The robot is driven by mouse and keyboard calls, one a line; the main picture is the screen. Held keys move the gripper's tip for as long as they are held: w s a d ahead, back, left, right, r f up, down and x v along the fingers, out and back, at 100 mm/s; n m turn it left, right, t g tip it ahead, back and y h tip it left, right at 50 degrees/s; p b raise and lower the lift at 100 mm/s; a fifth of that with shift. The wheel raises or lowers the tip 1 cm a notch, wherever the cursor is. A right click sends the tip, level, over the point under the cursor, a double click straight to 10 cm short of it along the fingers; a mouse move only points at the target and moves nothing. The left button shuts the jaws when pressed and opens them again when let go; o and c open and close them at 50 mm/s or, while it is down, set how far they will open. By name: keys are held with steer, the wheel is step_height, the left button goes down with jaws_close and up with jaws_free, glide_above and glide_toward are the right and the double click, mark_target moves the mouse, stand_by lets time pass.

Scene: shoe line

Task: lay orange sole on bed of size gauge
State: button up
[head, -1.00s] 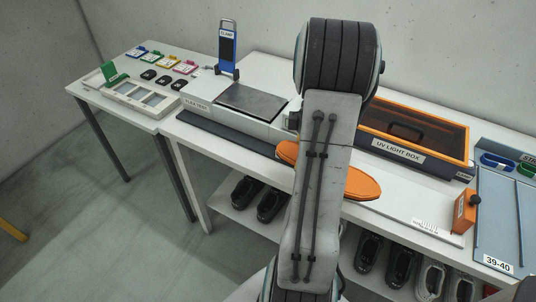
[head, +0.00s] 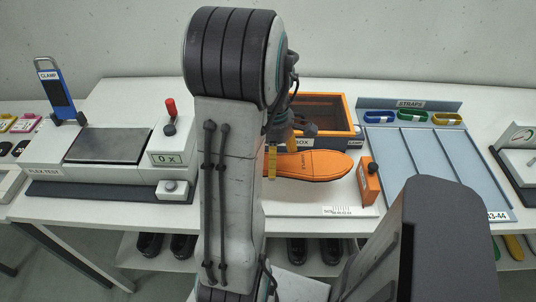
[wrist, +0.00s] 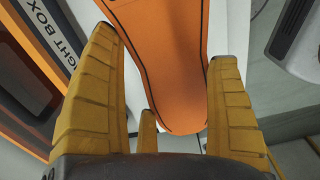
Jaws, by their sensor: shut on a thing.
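The orange sole (head: 312,165) shows right of my arm in the head view, its long side across the picture. It is above the size gauge, a white bed (head: 300,208) with a printed scale and an orange stop block (head: 369,182) at its right end. I cannot tell whether the sole touches the bed. My gripper (wrist: 164,45) has its yellow fingers on either side of the sole (wrist: 163,75) in the wrist view and is shut on it. In the head view my arm hides most of the gripper and the sole's left end.
The orange-framed UV light box (head: 325,108) stands right behind the gauge. A blue-grey strap rack (head: 430,165) is to the right. The flex tester (head: 105,145) with a grey plate is to the left. Shoes (head: 330,250) stand on the shelf below.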

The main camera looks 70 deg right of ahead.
mark_target(272, 182)
steer(key=shift+f+b, duration=3.35)
steer(key=shift+f, duration=0.85)
steer(key=o, duration=1.1)
step_height(272, 182, up, 12)
